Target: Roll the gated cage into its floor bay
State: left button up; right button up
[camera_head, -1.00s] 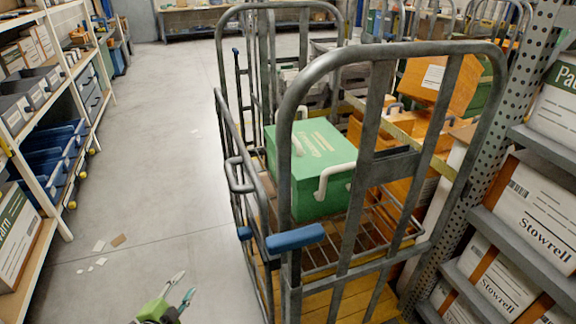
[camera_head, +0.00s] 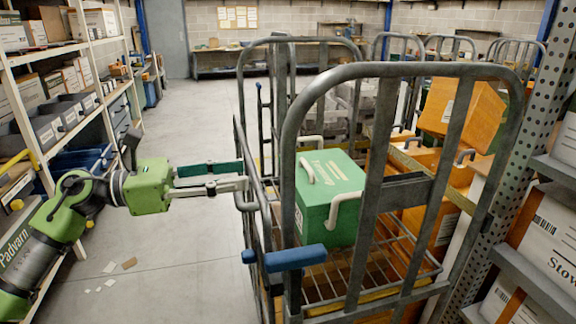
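The grey tubular cage (camera_head: 402,88) stands close in front, right of centre, with a wire and wood base. Its side gate (camera_head: 262,215) is at its left, with a looped handle (camera_head: 244,203). A blue padded lever (camera_head: 296,257) is at the near left corner. A green case (camera_head: 328,200) with pale handles sits inside the cage. My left gripper (camera_head: 246,176) reaches in from the left with its fingertips at the gate handle. Its two fingers look apart; whether they touch the handle is unclear. My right gripper is out of view. I cannot make out the floor bay.
Orange cases (camera_head: 468,115) are behind and right of the green case. More cages (camera_head: 450,45) stand at the back. A perforated rack post (camera_head: 535,125) with boxed shelves is close on the right. Shelving (camera_head: 75,130) lines the left. The aisle floor (camera_head: 195,120) is mostly clear, with small scraps.

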aim_at(281, 167)
pick_arm(q)
jog(key=p+x, duration=0.3)
jog(key=x, duration=0.7)
jog(key=shift+r, duration=0.15)
jog(key=shift+d+p, duration=0.3)
jog(key=shift+d, duration=0.15)
grip_shut()
